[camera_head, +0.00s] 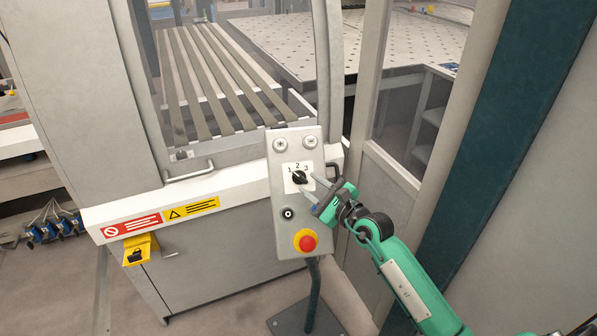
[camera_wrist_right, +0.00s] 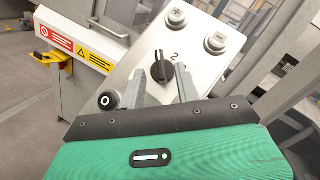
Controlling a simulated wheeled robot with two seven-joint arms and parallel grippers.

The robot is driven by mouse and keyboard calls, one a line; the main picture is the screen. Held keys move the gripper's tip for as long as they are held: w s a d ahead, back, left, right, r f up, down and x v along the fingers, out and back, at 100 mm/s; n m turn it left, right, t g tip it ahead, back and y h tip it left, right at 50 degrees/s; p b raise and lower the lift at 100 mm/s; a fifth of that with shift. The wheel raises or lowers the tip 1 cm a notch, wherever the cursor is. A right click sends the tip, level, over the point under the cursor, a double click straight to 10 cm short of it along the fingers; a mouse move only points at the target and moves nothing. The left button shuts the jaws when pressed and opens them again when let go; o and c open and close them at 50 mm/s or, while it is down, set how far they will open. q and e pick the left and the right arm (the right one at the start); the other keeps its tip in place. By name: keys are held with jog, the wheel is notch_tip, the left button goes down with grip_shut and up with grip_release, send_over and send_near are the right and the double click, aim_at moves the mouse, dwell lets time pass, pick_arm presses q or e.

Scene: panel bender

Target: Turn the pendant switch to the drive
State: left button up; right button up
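The pendant (camera_head: 292,222) is a grey box on a dark green post. Its black rotary switch (camera_head: 299,177) sits on a white plate marked 1, 2, 3; it also shows in the right wrist view (camera_wrist_right: 162,69). The knob's light mark seems to point toward 1, but this is small. My right gripper (camera_head: 318,187) reaches in from the right, close to the knob. In the right wrist view its two fingers (camera_wrist_right: 161,87) are spread, one on each side of the knob, with gaps visible. My left gripper is in neither view.
A red emergency button (camera_head: 306,242) on a yellow base and a small black button (camera_head: 288,213) sit below the switch. Two grey buttons (camera_head: 280,144) are above it. A machine cabinet with a white ledge (camera_head: 240,187) stands behind; a grey frame post (camera_head: 385,165) stands to the right.

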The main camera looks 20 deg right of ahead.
aim_at(301, 178)
jog(key=p+x, duration=0.1)
jog(key=x, duration=0.4)
jog(key=shift+w+a, duration=0.15)
jog(key=shift+w, duration=0.25)
grip_shut()
